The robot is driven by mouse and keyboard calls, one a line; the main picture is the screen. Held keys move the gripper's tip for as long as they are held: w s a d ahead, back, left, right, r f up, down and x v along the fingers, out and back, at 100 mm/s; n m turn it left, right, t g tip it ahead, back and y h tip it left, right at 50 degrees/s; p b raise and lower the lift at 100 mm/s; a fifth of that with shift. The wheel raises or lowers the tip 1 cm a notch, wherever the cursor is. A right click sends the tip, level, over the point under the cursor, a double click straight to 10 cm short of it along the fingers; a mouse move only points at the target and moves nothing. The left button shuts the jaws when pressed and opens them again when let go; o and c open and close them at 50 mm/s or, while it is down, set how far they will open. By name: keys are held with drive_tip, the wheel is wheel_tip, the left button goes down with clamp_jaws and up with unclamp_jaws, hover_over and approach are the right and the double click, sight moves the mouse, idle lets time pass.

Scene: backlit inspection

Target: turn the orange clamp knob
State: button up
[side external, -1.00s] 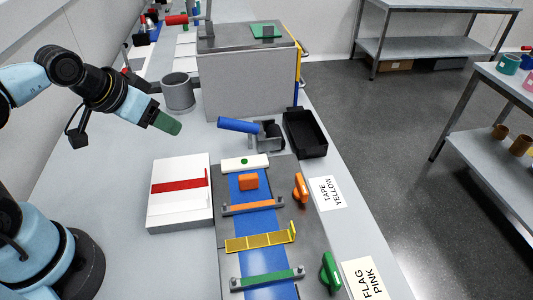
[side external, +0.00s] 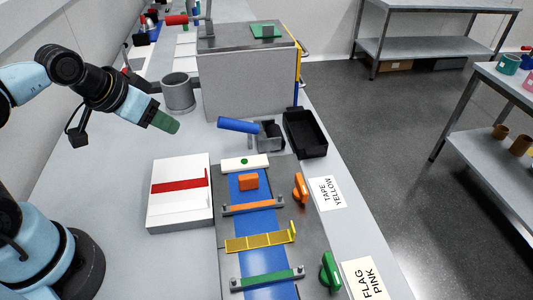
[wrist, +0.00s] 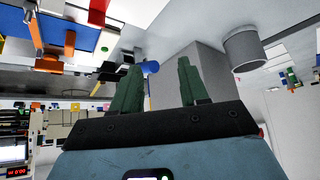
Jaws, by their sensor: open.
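The orange clamp knob (side external: 300,187) stands at the right edge of the grey fixture plate in the side view, beside the orange clamp bar (side external: 253,208) that crosses the blue strip. My gripper (side external: 164,121) is up and to the left of the knob, well apart from it, above the bench near the grey cup. In the wrist view my gripper (wrist: 157,76) shows two green fingers spread apart with nothing between them. I cannot surely tell the knob in the wrist view.
A blue-handled device (side external: 239,125) and a black tray (side external: 305,134) stand behind the fixture. A green knob (side external: 330,272) and green bar (side external: 267,279) are nearer the front. An orange block (side external: 248,182) lies on the strip. The grey cup (side external: 178,93) stands beside a large grey box (side external: 250,80).

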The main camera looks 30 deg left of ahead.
drive_tip(key=w+d+r+m, duration=0.1)
drive_tip(key=m, duration=0.1)
drive_tip(key=w+d+r+m+g, duration=0.1)
drive_tip(key=d+m, duration=0.1)
drive_tip(key=w+d+r+m, duration=0.1)
drive_tip(key=w+d+m, duration=0.1)
drive_tip(key=shift+d+r+m+g+h, duration=0.1)
drive_tip(key=shift+r+m+g+h, duration=0.2)
drive_tip(key=shift+h, duration=0.1)
drive_tip(key=shift+c, duration=0.3)
drive_tip(key=m+g, duration=0.5)
drive_tip(key=m, duration=1.5)
hover_over(302, 183)
drive_tip(key=shift+y, duration=0.4)
wheel_tip(302, 183, down, 13)
drive_tip(key=shift+r, duration=0.2)
clamp_jaws()
